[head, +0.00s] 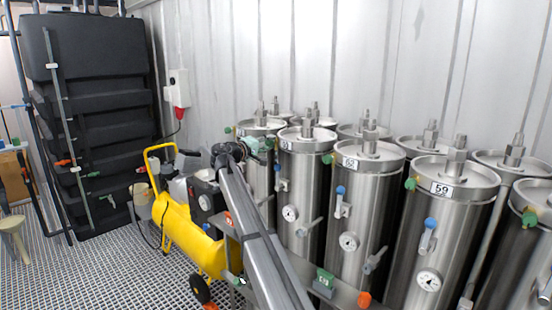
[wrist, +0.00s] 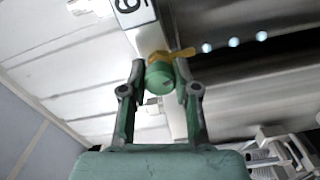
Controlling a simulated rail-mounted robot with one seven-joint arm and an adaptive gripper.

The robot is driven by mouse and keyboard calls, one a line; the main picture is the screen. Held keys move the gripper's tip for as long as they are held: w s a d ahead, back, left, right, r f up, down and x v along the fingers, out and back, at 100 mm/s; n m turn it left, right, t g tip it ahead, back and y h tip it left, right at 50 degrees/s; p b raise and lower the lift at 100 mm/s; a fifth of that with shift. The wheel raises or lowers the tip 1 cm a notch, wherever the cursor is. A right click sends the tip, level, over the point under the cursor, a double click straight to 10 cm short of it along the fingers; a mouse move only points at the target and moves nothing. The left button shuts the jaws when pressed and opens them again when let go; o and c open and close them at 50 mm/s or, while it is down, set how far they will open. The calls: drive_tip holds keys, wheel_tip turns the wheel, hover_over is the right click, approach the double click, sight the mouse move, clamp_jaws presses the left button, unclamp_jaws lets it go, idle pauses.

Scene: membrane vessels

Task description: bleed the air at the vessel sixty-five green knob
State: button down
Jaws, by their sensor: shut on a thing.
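The fingers are shut on the knob from both sides. A white label (wrist: 132,10) with one black digit, cut off by the frame edge, is just above it; the full number is not readable. In the head view my gripper (head: 258,144) is at the upper rim of the vessels at the left of the row, beside a vessel with a small label (head: 285,144). The held knob is hidden there.
Steel vessels stand close together, including ones labelled 60 (head: 366,190) and 59 (head: 441,225), with green knobs, blue-handled valves and gauges. A yellow compressor (head: 190,230) stands left of my arm. Black stacked tanks (head: 95,110) are at the far left. Grating floor is open between.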

drive_tip(key=shift+f+m+b, duration=0.25)
drive_tip(key=shift+m+b, duration=0.25)
drive_tip(key=shift+b, duration=0.65)
drive_tip(key=m+b, duration=0.1)
drive_tip(key=b, duration=0.2)
drive_tip(key=shift+m, duration=0.3)
drive_tip(key=shift+m+b, duration=0.6)
drive_tip(key=shift+b, duration=0.45)
drive_tip(key=shift+r+m+b, duration=0.25)
drive_tip(key=shift+m+b, duration=0.05)
drive_tip(key=c, duration=0.8)
unclamp_jaws()
drive_tip(key=shift+d, duration=0.1)
